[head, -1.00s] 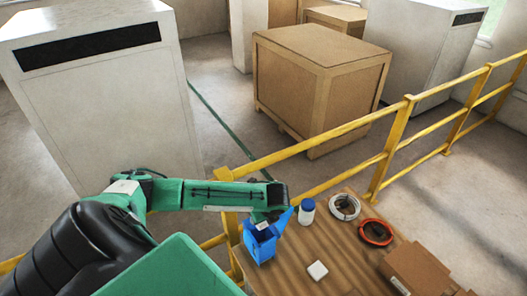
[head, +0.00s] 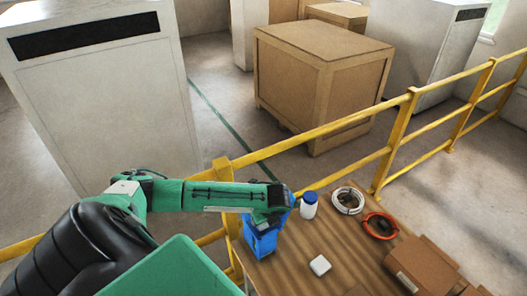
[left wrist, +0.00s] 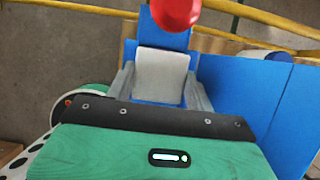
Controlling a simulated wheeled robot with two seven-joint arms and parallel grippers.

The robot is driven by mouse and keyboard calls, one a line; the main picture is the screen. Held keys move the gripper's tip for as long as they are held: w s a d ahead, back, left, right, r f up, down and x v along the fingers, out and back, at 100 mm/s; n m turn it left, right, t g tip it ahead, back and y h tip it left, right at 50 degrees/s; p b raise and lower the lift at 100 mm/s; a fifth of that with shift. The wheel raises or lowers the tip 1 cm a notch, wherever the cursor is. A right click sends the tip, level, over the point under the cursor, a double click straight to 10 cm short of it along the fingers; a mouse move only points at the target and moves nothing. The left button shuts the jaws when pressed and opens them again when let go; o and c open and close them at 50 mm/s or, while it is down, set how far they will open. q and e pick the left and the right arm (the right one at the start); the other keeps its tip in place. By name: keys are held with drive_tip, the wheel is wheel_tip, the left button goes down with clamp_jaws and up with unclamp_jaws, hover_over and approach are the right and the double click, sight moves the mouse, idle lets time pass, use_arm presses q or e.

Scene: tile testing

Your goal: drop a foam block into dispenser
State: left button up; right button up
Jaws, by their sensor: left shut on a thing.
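The dispenser (head: 262,244) is a blue box at the near left of the wooden table, and its blue walls also fill much of the left wrist view (left wrist: 285,105). My left gripper (head: 268,218) is over its top and hides part of it in the head view. In the left wrist view, my left gripper (left wrist: 160,85) is shut on a white foam block (left wrist: 161,66), held between its two grey fingers against a blue background. I cannot tell how far the block is inside the dispenser. Another white block (head: 319,265) lies on the table. My right gripper is out of view.
A white bottle with a blue cap (head: 309,205), a white coil (head: 347,200), an orange-red coil (head: 380,225) and a cardboard box (head: 425,268) are on the table (head: 340,240). A yellow railing (head: 345,168) runs behind. A red rounded thing (left wrist: 174,12) is beyond the block.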

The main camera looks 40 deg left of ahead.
use_arm(q)
drive_tip(key=o, duration=1)
drive_tip(key=shift+r, duration=0.15)
drive_tip(key=shift+b+v, duration=1.6)
drive_tip(key=shift+v, duration=5.25)
drive_tip(key=shift+s+d, duration=0.1)
drive_tip(key=shift+d, duration=0.05)
